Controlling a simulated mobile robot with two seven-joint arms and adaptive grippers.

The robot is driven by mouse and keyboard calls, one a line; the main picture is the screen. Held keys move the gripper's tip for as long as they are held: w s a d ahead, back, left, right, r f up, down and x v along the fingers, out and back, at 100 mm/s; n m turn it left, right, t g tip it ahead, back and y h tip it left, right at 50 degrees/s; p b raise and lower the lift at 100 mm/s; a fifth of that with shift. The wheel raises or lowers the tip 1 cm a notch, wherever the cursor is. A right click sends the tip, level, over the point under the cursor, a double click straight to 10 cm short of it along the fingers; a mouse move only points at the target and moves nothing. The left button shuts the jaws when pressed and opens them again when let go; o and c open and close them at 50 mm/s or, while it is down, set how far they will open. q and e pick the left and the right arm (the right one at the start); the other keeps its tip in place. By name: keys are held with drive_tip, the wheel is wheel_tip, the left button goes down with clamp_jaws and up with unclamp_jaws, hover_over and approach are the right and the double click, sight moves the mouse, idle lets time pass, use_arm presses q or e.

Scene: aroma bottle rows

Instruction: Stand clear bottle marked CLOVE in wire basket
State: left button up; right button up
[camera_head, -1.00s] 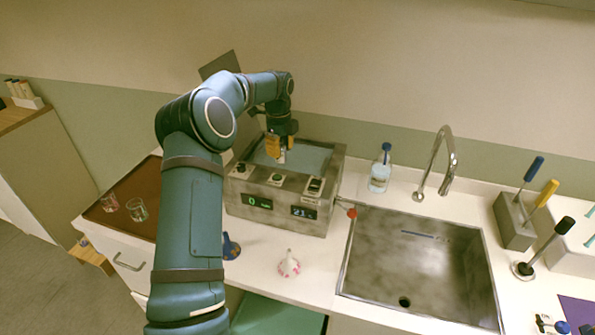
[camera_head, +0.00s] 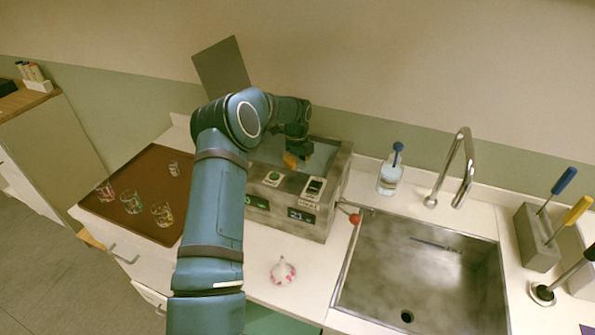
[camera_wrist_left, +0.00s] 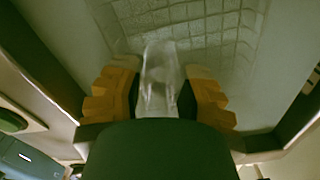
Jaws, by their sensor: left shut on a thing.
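My left gripper (camera_head: 293,160) reaches into the open top of the steel bath (camera_head: 318,228). In the left wrist view its two orange-padded fingers (camera_wrist_left: 157,92) are shut on a clear bottle (camera_wrist_left: 159,70). I cannot read any marking on the bottle, and its lower end is hard to make out. The wire basket (camera_wrist_left: 215,35) shows as a pale grid beyond the bottle, inside the bath. I cannot tell whether the bottle touches the grid. In the head view my arm and gripper hide the bottle. My right gripper is not in view.
The bath has raised walls around the gripper. A brown tray (camera_head: 140,165) with several small glasses lies to the left. A sink (camera_head: 430,265), a tap (camera_head: 462,165) and a blue-topped bottle (camera_head: 390,175) are to the right. A white flask-like item (camera_head: 283,271) stands in front.

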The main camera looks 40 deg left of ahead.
use_arm(q)
drive_tip(key=shift+f, duration=1.4)
drive_tip(key=o, duration=1)
drive_tip(key=shift+f, duration=0.15)
drive_tip(key=shift+o, duration=0.2)
wheel_tip(320, 180, up, 12)
drive_tip(key=shift+r, duration=0.2)
drive_tip(key=shift+a, duration=0.1)
